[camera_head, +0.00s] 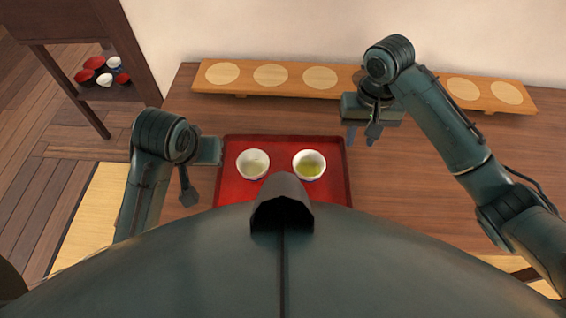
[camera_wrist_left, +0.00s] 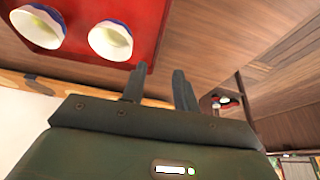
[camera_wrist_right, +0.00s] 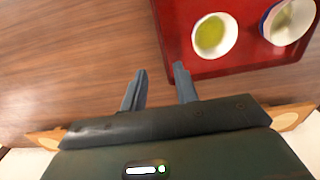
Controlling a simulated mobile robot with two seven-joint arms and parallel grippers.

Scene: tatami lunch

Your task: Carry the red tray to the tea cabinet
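The red tray (camera_head: 283,148) lies on the wooden table in front of me. It carries two white cups of green tea, a left cup (camera_head: 253,163) and a right cup (camera_head: 309,165). My left gripper (camera_wrist_left: 158,78) is open and empty by the tray's left edge; its fingers hang partly hidden in the head view. My right gripper (camera_head: 362,138) is open and empty, just beyond the tray's far right corner; in the right wrist view its fingers (camera_wrist_right: 158,78) are apart, beside the tray's edge. A dark wooden cabinet (camera_head: 75,20) stands at the upper left.
Red, white and dark bowls (camera_head: 103,75) sit on the cabinet's lower shelf. A long wooden board (camera_head: 345,75) with pale round discs lies along the table's back edge by the wall. The table (camera_head: 420,190) is clear right of the tray. Plank floor (camera_head: 35,130) lies at left.

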